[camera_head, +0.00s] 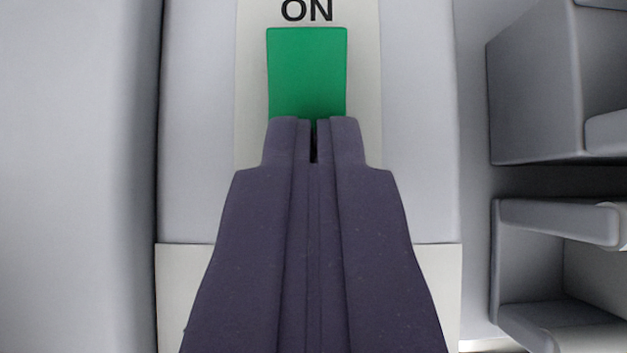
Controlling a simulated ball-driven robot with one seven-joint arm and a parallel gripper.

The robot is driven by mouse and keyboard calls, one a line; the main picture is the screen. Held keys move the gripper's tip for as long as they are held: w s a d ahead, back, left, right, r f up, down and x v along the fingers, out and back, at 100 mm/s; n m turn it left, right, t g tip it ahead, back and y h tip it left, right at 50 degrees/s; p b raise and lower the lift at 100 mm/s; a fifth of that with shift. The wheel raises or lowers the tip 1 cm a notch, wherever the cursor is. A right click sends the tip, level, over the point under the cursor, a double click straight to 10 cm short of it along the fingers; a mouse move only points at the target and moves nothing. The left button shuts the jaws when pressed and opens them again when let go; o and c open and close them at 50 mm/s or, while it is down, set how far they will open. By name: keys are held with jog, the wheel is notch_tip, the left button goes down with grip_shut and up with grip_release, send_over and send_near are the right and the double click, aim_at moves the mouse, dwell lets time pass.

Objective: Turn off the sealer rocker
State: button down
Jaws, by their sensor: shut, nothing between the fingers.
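The sealer rocker is a green rectangular switch (307,70) on a pale plate (363,90), near the top middle of the view. The word ON is printed on the plate just above it. My gripper (314,125) is dark purple, shut and empty. Its fingertips overlap the lower end of the green rocker in the picture; I cannot tell whether they touch it. The lower part of the rocker and the plate below it are hidden behind the fingers.
The plate sits on a light grey panel (420,150). A grey wall (75,170) rises along the left. Grey block-like shelves (535,95) stand at the right, with open recesses between them. A paler strip (440,285) crosses below the panel.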

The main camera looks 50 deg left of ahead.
jog(key=shift+a+r, duration=0.1)
jog(key=shift+r, duration=0.2)
jog(key=shift+r+p, duration=0.6)
jog(key=shift+r, duration=0.05)
jog(key=shift+r+p, duration=0.3)
jog(key=shift+r, duration=0.2)
jog(key=r+p, duration=0.2)
jog(key=r, duration=0.1)
jog(key=shift+s+d+r, duration=0.15)
jog(key=shift+d, duration=0.05)
jog(key=s+d+r, duration=0.5)
jog(key=d, duration=0.1)
jog(key=shift+s+d+p, duration=0.25)
jog(key=shift+p, duration=0.2)
jog(key=shift+r, duration=0.1)
